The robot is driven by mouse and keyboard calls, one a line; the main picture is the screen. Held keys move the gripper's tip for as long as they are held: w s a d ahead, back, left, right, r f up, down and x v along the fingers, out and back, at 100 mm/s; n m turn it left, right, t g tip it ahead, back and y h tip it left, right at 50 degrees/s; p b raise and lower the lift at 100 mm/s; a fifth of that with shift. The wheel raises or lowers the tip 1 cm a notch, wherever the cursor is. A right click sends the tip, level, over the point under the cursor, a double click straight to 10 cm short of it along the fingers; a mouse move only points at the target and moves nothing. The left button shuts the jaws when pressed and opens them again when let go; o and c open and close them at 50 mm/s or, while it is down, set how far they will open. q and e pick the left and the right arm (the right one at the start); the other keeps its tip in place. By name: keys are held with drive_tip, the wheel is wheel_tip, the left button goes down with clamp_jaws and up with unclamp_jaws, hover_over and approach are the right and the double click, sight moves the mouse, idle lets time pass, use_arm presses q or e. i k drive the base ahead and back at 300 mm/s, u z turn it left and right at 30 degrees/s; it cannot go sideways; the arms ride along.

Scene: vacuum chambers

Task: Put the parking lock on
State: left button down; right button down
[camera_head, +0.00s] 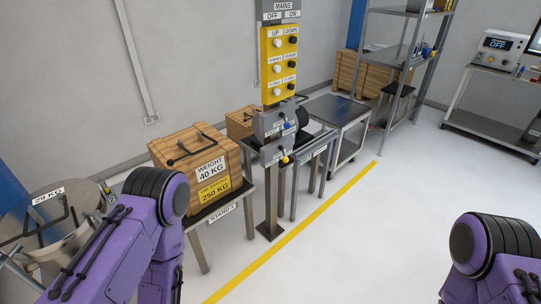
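A yellow control panel (265,68) with UP and DOWN signs and rows of white and black buttons stands mid-view on a grey post (271,195). A MAINS OFF/ON sign is above it. Below the panel is a grey box (268,124) with a small blue part (288,125), and lower down a small yellow part (285,159). I cannot tell which part is the parking lock or what state it is in. My purple arms show at the lower left and lower right. Both grippers are out of view.
A wooden crate (178,151) marked 40 KG and 250 KG sits on a stand left of the post. A metal vessel (72,240) marked 29 KG is at far left. A cart (335,108) and shelves stand behind. The floor right of the yellow line (300,229) is clear.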

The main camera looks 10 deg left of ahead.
sight(285, 160)
drive_tip(key=u, duration=0.6)
drive_tip(key=i, duration=0.8)
drive_tip(key=u, duration=0.5)
